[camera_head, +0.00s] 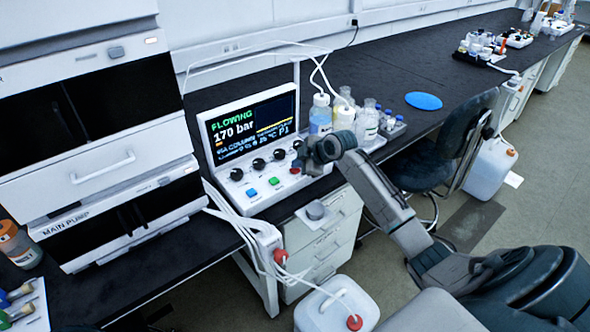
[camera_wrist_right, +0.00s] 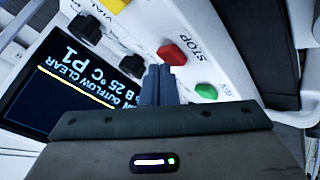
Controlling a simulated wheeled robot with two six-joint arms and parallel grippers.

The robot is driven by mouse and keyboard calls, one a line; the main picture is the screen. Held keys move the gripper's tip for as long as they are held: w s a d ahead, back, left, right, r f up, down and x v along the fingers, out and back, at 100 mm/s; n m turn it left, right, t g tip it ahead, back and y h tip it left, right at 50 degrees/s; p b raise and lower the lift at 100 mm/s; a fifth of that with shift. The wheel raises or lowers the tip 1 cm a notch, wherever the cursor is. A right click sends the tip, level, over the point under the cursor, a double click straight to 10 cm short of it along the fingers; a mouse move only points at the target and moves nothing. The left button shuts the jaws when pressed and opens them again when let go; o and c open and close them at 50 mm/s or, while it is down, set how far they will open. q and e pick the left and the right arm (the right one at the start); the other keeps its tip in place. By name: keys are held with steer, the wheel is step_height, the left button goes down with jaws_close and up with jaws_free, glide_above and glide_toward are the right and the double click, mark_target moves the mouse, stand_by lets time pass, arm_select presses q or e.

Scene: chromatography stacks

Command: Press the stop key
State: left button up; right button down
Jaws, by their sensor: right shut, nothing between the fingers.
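The control unit (camera_head: 240,205) stands on the bench, its screen (camera_head: 235,125) reading "FLOWING" and "170 bar". The red stop key (camera_head: 294,170) is on its sloped front panel. In the right wrist view the red key (camera_wrist_right: 172,54) has the word "STOP" beside it. My right gripper (camera_head: 303,160) is shut and empty, its fingertips over the panel close to the red key. In the right wrist view the fingertips (camera_wrist_right: 159,72) appear just beside the red key; I cannot tell whether they touch it. My left gripper is not in view.
A green key (camera_head: 274,181), a blue key (camera_head: 251,193) and several black knobs (camera_head: 259,164) share the panel. Bottles (camera_head: 320,115) on a tray stand behind my right gripper. The main pump stack (camera_head: 125,220) stands at left.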

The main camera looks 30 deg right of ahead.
mark_target(298, 170)
steer(key=shift+f, duration=0.45)
steer(key=shift+r, duration=0.1)
stand_by(0.4)
steer(key=shift+r+p, duration=0.7)
steer(key=shift+r, duration=0.2)
step_height(298, 170, up, 5)
steer(key=p, duration=0.4)
stand_by(0.6)
